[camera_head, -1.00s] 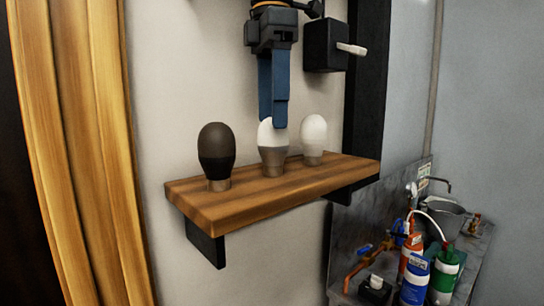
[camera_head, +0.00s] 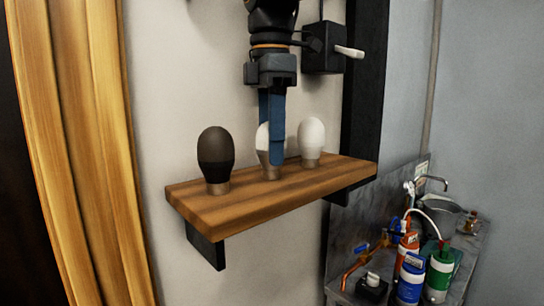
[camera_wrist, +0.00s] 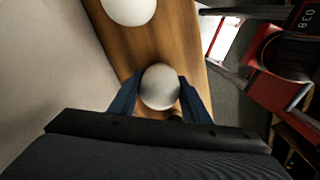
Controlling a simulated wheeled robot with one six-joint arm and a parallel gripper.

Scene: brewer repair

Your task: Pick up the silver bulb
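The silver bulb (camera_head: 262,158), with a white top and a grey lower part, stands upright in the middle of the wooden shelf (camera_head: 225,208). My gripper (camera_head: 275,160) points down at it, and its blue fingers partly cover the bulb in the head view. In the wrist view the bulb (camera_wrist: 160,86) sits between the two fingers of my gripper (camera_wrist: 160,80), one on each side. The fingers are apart; contact with the bulb's sides cannot be made out.
A dark brown bulb (camera_head: 215,155) stands left on the shelf and a white bulb (camera_head: 311,138) stands close on the right. A black box with a lever (camera_head: 325,47) is on the post behind. Several bottles (camera_head: 410,278) stand on a lower counter at right.

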